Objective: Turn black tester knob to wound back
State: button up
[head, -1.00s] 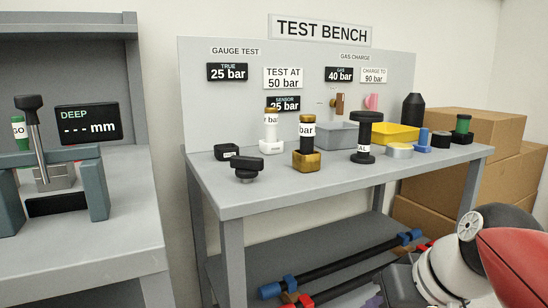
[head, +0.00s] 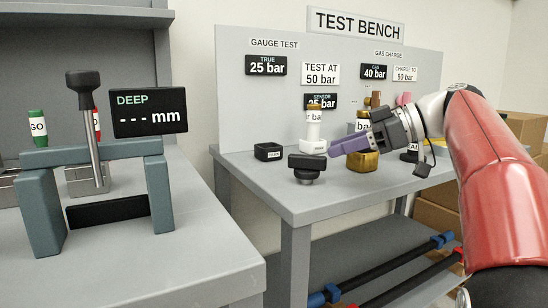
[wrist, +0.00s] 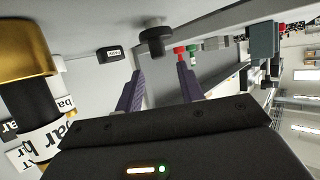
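The black tester knob (head: 305,165) is a dark, bar-topped knob on a round base at the front of the test bench. In the wrist view the knob (wrist: 156,38) lies beyond my fingertips, slightly left of the gap's middle. My gripper (head: 335,149) has purple fingers and is to the right of the knob, pointing left toward it. The wrist view shows the two fingers of my gripper (wrist: 160,70) spread apart with nothing between them. In neither view do they visibly touch the knob.
A small black box (head: 268,151) and a white-based cylinder (head: 313,135) stand behind the knob. A brass-based cylinder (head: 362,161) stands close by my gripper, partly hidden by it. A neighbouring bench with a teal frame (head: 45,205) is at the left.

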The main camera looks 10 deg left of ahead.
aim_at(311, 156)
jog(key=b+x, duration=0.1)
jog(key=x, duration=0.6)
jog(key=shift+a+f, duration=0.1)
jog(key=shift+a, duration=0.2)
jog(key=shift+c, duration=0.2)
grip_shut()
jog(key=shift+f+m+t+b, duration=0.1)
jog(key=shift+m+t+b, duration=0.3)
jog(key=shift+b, duration=0.2)
